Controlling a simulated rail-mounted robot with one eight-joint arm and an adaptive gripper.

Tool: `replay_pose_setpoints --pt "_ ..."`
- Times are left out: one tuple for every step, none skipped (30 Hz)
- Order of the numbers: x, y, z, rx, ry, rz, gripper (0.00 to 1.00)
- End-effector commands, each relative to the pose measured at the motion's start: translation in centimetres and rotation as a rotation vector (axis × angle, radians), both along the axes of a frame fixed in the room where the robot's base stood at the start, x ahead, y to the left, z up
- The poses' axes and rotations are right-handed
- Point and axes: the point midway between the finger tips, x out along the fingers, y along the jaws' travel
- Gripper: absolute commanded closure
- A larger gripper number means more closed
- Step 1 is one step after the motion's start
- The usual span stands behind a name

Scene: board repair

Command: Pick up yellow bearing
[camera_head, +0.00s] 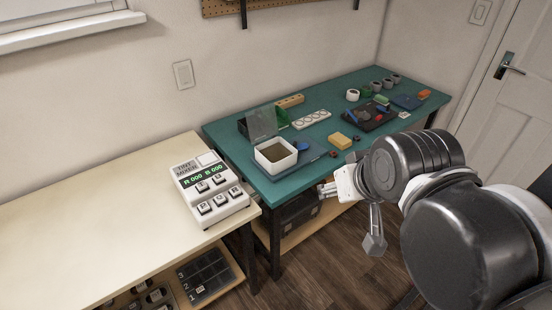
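I cannot make out a yellow bearing for certain in the head view. A yellow block (340,140) lies near the middle of the green-topped table (315,132); it looks like a sponge rather than a ring. Small dark reddish pieces (333,154) lie just in front of it and to its right, too small to identify. My gripper (323,190) is at the front edge of the green table, pointing left, apart from the yellow block. Its fingers are small and partly hidden by its white body, so their opening is unclear.
A dark tray (373,117) with coloured parts and several rolls (352,95) are further right. A button device (210,188) sits on the cream table (100,229), which is otherwise mostly bare.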

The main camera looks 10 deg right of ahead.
Motion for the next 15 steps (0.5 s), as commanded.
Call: replay_pose_setpoints --pt "0.0 0.0 0.0 0.0 0.0 0.0 0.57" --pt "0.0 0.0 0.0 0.0 0.0 0.0 0.53" --pt "0.0 0.0 0.0 0.0 0.0 0.0 0.52" --pt "0.0 0.0 0.0 0.0 0.0 0.0 0.52" --pt "0.0 0.0 0.0 0.0 0.0 0.0 0.52" --pt "0.0 0.0 0.0 0.0 0.0 0.0 0.52" --pt "0.0 0.0 0.0 0.0 0.0 0.0 0.52" --pt "0.0 0.0 0.0 0.0 0.0 0.0 0.52" --pt "0.0 0.0 0.0 -0.001 0.0 0.001 0.52" --pt "0.1 0.0 0.0 -0.001 0.001 0.002 0.52" --pt "0.2 0.0 0.1 -0.003 0.002 0.004 0.52" --pt "0.4 0.0 0.3 -0.008 0.006 0.011 0.52" --pt "0.7 0.0 0.4 -0.012 0.01 0.017 0.52" --pt "1.0 0.0 0.7 -0.017 0.014 0.024 0.52" --pt "1.6 0.0 1.0 -0.028 0.022 0.04 0.52"
